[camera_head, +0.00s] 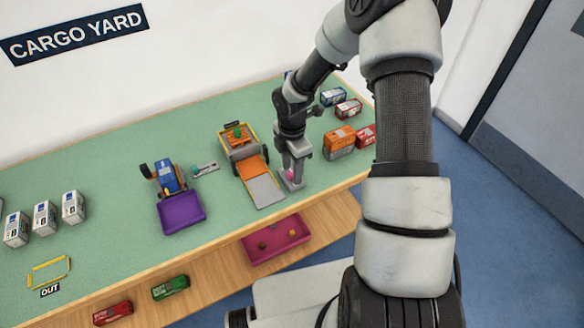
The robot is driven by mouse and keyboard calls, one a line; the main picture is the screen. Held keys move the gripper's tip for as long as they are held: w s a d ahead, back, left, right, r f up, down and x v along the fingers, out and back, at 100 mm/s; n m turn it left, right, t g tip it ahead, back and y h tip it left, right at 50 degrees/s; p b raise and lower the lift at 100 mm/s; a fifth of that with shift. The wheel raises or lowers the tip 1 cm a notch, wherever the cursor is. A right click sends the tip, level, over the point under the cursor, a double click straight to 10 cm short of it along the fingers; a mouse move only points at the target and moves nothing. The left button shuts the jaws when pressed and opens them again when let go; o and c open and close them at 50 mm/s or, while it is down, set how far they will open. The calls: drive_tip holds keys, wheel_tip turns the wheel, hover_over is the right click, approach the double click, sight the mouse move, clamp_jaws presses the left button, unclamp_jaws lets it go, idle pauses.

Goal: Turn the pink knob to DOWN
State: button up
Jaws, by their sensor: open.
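The pink knob (291,175) shows as a small pink patch at the lower end of my gripper (292,178), near the table's front edge. My gripper points down over the knob, beside the right side of a yellow-framed crane (262,190) with an orange and grey ramp. The jaws are open, with the knob between or just beside them; I cannot tell which, nor whether they touch it. The knob's pointer and any DOWN mark are hidden or too small to read.
Orange and red boxes (339,142) stand close right of my gripper. White boxes (44,217) line the left. A pink bin (276,240) sits on the lower shelf.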

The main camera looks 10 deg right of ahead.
wheel_tip(320, 180, up, 18)
drive_tip(key=p, duration=0.2)
drive_tip(key=shift+f, duration=0.25)
idle(0.4)
drive_tip(key=s+d+r+m+t+h+p, duration=0.15)
drive_tip(key=s+d+r+m, duration=0.25)
drive_tip(key=s+r+m, duration=0.45)
drive_tip(key=s+d+r+m+t+h+p, duration=0.15)
drive_tip(key=s+d+r+m+t, duration=0.35)
drive_tip(key=r, duration=0.6)
drive_tip(key=s+a+r+m+y+p, duration=0.2)
drive_tip(key=s+a+r+m, duration=0.4)
drive_tip(key=s+a, duration=0.3)
drive_tip(key=shift+s+m+g+y+p, duration=0.25)
drive_tip(key=shift+m+g+y+p, duration=0.2)
drive_tip(key=shift+m, duration=0.4)
